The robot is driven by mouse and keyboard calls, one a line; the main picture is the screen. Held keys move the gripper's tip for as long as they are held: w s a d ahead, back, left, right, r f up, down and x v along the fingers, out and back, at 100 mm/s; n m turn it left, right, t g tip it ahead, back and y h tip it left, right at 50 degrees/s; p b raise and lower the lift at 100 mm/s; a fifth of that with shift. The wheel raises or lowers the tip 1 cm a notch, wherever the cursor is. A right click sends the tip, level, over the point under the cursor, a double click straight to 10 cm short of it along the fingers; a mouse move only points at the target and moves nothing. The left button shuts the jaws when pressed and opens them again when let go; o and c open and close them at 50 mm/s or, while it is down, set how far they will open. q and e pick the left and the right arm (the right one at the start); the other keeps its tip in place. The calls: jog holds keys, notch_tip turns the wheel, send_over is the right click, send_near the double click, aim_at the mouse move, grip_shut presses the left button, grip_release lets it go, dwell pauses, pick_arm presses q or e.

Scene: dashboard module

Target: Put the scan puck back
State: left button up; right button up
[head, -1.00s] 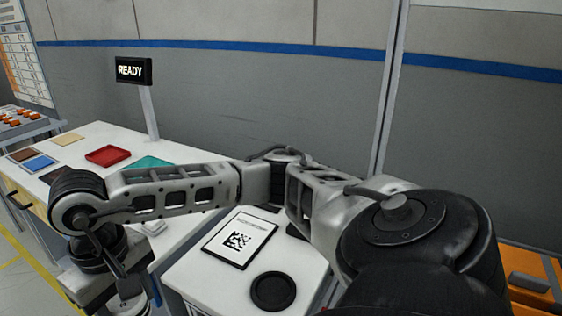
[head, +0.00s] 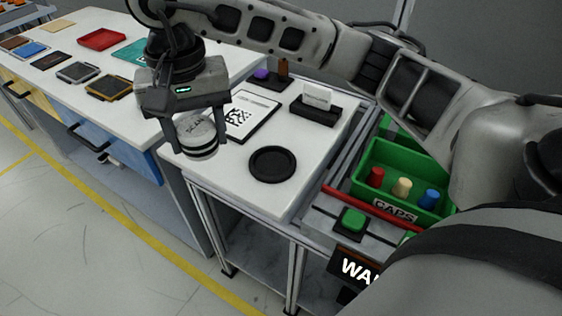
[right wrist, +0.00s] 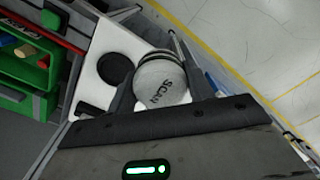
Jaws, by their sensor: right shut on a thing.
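The scan puck (head: 197,136) is a grey disc with a dark band and the word SCAN on top. My right gripper (head: 188,122) is shut on it, above the left edge of the small white table. The puck also shows in the right wrist view (right wrist: 160,84), between the two fingers of the gripper (right wrist: 163,95). A round black pad (head: 272,164) lies empty on the white table, to the right of the puck. The pad shows in the right wrist view (right wrist: 115,69) too, left of the puck. My left gripper is out of view.
A white block in a black holder (head: 316,104) stands further back. A green CAPS bin (head: 400,170) and a green button (head: 353,220) are at right. A longer bench with coloured trays (head: 101,39) is at left.

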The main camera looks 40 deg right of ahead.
jog(key=shift+f+m, duration=0.1)
jog(key=shift+m, duration=0.2)
jog(key=d+f+p, duration=0.2)
jog(key=d+f, duration=0.1)
jog(key=d, duration=0.5)
send_over(273, 164)
jog(key=a, duration=0.1)
notch_tip(273, 164, down, 5)
jog(key=shift+a+r, duration=0.1)
jog(key=shift+d+f, duration=0.35)
jog(key=shift+f, duration=0.15)
jog(key=f, duration=0.1)
jog(key=f+p, duration=0.1)
jog(key=f, duration=0.1)
jog(key=shift+d+f, duration=0.1)
jog(key=shift+d, duration=0.15)
jog(key=shift+f, duration=0.45)
jog(key=o, duration=0.9)
jog(key=shift+o, duration=0.8)
jog(key=shift+r, duration=0.2)
jog(key=shift+w+r, duration=0.1)
jog(key=shift+r, duration=0.15)
pick_arm(q)
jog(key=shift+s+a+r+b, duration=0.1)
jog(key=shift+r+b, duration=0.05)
jog(key=shift+b, duration=0.35)
pick_arm(e)
notch_tip(273, 164, up, 12)
jog(key=shift+f, duration=0.2)
